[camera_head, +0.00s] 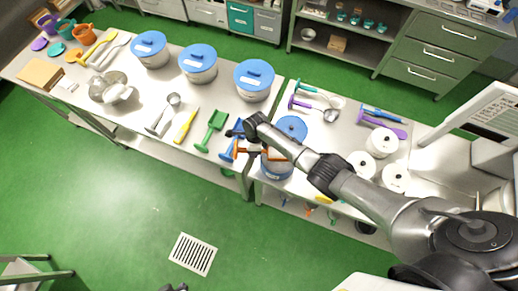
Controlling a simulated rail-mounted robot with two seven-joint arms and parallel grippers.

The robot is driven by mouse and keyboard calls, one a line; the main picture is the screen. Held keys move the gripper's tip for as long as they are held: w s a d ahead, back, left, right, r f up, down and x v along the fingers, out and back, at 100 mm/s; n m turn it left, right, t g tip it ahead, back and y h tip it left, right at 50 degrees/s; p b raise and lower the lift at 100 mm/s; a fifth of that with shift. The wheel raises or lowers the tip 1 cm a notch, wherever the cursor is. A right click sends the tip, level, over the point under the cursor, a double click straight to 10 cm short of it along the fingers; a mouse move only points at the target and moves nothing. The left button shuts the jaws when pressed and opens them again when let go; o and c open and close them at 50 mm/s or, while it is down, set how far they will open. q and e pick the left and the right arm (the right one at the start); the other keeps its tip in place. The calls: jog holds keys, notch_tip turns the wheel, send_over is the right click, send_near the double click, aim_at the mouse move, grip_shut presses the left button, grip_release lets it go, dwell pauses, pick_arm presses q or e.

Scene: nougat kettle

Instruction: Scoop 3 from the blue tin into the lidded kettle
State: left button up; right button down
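Three pale containers with blue lids stand along the back of the left table: left (150,50), middle (198,64) and right (254,80). Another blue lid (291,128) shows on the right table, above a blue-banded vessel (277,170) partly hidden by my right arm. I cannot tell which is the blue tin and which the kettle. My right gripper (240,136) is over the gap between the tables, by orange parts and a blue scoop (229,153); its fingers are too small to read. A small dark shape at the bottom edge may be my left gripper.
A green scoop (212,131), a yellow-handled tool (186,126), a metal ladle (173,99) and a metal bowl (107,87) lie on the left table. Purple-handled tools (380,123) and white rolls (381,143) are on the right table. The green floor in front is mostly clear.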

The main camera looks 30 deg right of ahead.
jog(key=shift+w+a+r+h, duration=0.1)
jog(key=shift+w+a+h, duration=0.2)
jog(key=shift+a, duration=0.1)
jog(key=shift+r+g+p, duration=0.3)
jog(key=shift+r+p, duration=0.6)
jog(key=shift+r, duration=0.6)
jog(key=shift+a+r, duration=0.15)
jog(key=shift+r, duration=0.05)
jog(key=shift+r+h, duration=0.3)
jog(key=shift+r, duration=0.65)
jog(key=shift+r, duration=0.1)
jog(key=shift+w, duration=0.1)
